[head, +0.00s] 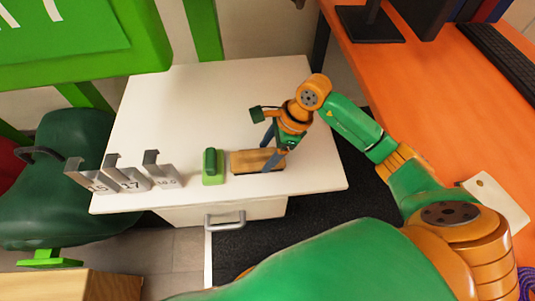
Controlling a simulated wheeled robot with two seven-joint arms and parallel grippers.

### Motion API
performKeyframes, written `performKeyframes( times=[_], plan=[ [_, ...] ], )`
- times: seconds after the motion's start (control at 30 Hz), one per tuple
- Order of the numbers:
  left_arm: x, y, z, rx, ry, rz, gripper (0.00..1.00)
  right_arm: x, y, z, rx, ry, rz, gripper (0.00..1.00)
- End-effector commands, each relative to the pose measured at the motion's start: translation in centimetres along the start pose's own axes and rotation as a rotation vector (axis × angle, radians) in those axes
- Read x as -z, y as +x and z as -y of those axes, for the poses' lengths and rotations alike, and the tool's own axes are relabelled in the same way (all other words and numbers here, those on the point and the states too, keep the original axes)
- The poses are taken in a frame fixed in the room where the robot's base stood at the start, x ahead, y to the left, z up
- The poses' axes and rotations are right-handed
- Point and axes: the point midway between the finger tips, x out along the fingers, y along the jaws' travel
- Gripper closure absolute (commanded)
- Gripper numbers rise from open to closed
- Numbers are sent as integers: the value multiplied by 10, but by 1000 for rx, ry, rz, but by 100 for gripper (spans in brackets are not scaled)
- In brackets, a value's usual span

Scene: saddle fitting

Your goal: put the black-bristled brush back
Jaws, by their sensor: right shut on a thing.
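A brush with a flat, light-brown wooden back (243,160) is at the front of the white table. Its bristles are underneath and I cannot make out their colour. My right gripper (273,152) comes down from above and is shut on this brush near its right end, one finger on the far side and one on the near side. The brush lies level, on or very close to the table top; I cannot tell which. My left gripper is not in view.
A green block with a raised dark-green handle (210,165) stands just left of the brush. Several grey metal gauges with numbers (125,178) stand further left. The white table (180,100) is clear behind them. An orange desk (430,90) is at right.

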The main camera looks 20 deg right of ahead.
Motion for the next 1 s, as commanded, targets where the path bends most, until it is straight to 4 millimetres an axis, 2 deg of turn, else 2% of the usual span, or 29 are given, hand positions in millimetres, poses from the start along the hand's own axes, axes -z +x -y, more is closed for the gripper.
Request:
performKeyframes(
  times=[0.1, 0.13, 0.2, 0.4, 0.5, 0.57, 0.8, 0.9, 1.0],
  plan=[
    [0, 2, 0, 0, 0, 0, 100, 1, 1, 0, 0, 0, 0, 70],
    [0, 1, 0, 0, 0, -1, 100, 0, 1, 0, 0, 0, 0, 20],
    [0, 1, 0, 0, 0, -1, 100, 0, 0, 0, 0, 0, 0, 1],
    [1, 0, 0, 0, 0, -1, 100, 0, 0, 0, 0, 0, 0, 0],
    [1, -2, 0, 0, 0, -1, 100, -1, -7, 0, 2, 0, 0, 0],
    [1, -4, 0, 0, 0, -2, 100, -1, -20, 1, 5, 0, -1, 0],
    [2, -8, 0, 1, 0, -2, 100, -1, -88, 1, 6, 1, 0, 0],
    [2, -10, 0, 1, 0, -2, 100, -1, -107, 1, 3, 0, 0, 0],
    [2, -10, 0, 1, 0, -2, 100, -1, -118, 0, 1, 0, 1, 0]
  ],
)
